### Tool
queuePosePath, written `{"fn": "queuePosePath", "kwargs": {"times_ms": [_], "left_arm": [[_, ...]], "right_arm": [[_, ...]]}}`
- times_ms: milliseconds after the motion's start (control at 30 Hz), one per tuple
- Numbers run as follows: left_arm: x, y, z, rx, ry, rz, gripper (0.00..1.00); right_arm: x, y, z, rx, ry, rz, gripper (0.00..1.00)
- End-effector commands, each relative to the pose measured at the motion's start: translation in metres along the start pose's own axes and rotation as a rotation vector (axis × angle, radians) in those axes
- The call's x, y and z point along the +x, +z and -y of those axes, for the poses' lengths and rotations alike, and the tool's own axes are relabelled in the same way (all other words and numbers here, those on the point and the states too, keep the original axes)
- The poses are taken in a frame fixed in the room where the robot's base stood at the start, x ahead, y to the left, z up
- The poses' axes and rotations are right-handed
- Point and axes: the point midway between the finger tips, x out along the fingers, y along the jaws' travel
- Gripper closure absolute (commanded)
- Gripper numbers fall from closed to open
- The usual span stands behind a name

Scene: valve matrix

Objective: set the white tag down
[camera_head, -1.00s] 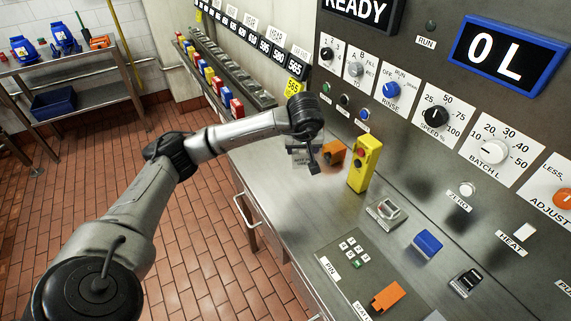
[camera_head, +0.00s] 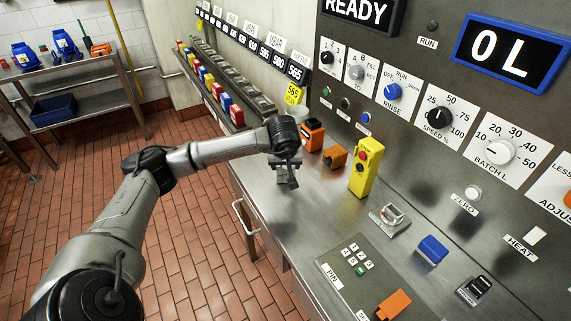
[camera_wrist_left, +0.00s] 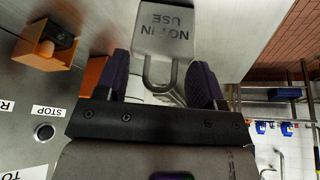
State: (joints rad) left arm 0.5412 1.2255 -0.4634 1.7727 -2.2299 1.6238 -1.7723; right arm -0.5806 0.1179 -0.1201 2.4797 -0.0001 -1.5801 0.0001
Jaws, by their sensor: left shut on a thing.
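The white tag (camera_wrist_left: 168,30) is a flat plate with a grey loop and the words "NOT IN USE", upside down in the left wrist view. My left gripper (camera_wrist_left: 163,78) is shut on the tag at its loop, which lies between the two dark fingers. In the head view my left gripper (camera_head: 287,180) is over the steel counter (camera_head: 300,205), near its left end. The tag is mostly hidden there by the wrist, and I cannot tell whether it touches the counter. My right gripper is not in view.
Orange holders (camera_head: 335,156) and (camera_head: 312,134) and a yellow button pendant (camera_head: 365,168) stand right of the gripper. A keypad (camera_head: 357,260) and a blue cover (camera_head: 432,249) are nearer. The counter just in front of the gripper is clear.

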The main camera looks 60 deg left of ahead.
Motion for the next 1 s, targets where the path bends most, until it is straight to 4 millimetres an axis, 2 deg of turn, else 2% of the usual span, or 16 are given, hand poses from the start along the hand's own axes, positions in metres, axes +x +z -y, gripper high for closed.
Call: {"fn": "queuePosePath", "kwargs": {"times_ms": [300, 333, 600, 867, 1000], "left_arm": [[0.002, 0.001, 0.0, 0.0, 0.0, 0.0, 0.76], [0.002, 0.001, 0.0, 0.0, 0.0, 0.0, 0.37], [0.001, 0.001, 0.0, 0.0, 0.001, 0.0, 0.12], [-0.001, 0.0, 0.0, 0.0, 0.001, 0.0, 0.12], [-0.014, -0.001, -0.001, 0.001, 0.003, -0.002, 0.12]], "right_arm": [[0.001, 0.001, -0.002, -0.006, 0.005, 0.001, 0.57], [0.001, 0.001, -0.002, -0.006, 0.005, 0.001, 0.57], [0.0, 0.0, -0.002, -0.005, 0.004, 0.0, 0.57], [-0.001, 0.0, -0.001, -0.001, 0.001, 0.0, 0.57], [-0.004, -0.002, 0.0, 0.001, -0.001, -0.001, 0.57]]}}
